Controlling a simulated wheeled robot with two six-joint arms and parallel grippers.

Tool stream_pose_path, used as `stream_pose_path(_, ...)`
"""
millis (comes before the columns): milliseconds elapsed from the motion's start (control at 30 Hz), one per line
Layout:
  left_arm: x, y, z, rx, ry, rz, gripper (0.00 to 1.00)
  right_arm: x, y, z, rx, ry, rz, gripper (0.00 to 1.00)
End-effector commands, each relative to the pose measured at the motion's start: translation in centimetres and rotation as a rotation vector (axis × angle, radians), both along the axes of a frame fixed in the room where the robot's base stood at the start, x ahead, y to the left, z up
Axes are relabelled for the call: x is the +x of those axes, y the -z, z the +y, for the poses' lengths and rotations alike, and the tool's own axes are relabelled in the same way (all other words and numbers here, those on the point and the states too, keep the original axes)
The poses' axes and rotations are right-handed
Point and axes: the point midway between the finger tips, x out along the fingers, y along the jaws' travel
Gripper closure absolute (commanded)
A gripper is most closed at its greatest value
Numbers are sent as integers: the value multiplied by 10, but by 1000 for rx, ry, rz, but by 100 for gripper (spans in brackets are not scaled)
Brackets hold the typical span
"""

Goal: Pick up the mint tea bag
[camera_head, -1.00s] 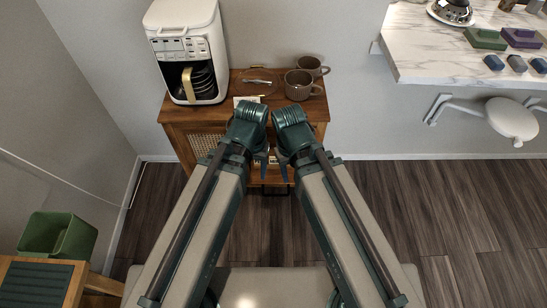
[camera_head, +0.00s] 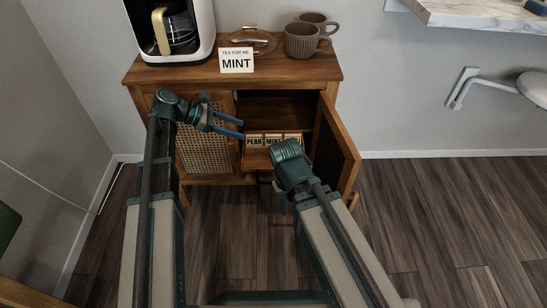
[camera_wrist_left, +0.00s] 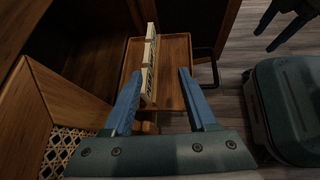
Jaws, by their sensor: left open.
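A row of cream tea labels stands in the lower part of the cabinet, and the mint label (camera_head: 274,140) is in the middle of it, beside the pear label (camera_head: 254,141). The tea bags themselves are hard to make out. The row stands on a wooden tray (camera_wrist_left: 176,52) in the left wrist view. My left gripper (camera_head: 242,129) is open, its blue fingers just left of the row. In the left wrist view its fingers lie either side of the row's near end, holding nothing visible. My right gripper (camera_wrist_left: 266,38) shows parted fingers, empty, right of the tray.
The cabinet's right door (camera_head: 338,148) stands open; the cane left door (camera_head: 205,145) is beside my left gripper. On top are a mint sign (camera_head: 237,60), a coffee maker (camera_head: 172,32), a plate (camera_head: 250,41) and two mugs (camera_head: 301,41). The floor at right is clear.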

Motion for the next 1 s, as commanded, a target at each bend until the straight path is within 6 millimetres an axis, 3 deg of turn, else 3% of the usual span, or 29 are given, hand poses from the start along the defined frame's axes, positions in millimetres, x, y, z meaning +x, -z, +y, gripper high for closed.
stream_pose_path(33,8,11,7,-28,-31,21,43,0,16,0,0,0,0,50)
stream_pose_path(100,12,12,12,-58,-62,44,43,0,21,0,-1,-1,0,50)
stream_pose_path(367,16,10,16,-93,-93,72,43,0,24,0,-1,-1,0,50)
stream_pose_path(467,18,16,9,-91,-90,71,43,0,31,0,0,-2,0,50)
stream_pose_path(800,29,46,-43,-90,-89,70,43,0,61,1,3,-3,-1,50)
stream_pose_path(1000,31,51,-57,-90,-90,70,43,0,66,1,3,-1,-1,50)
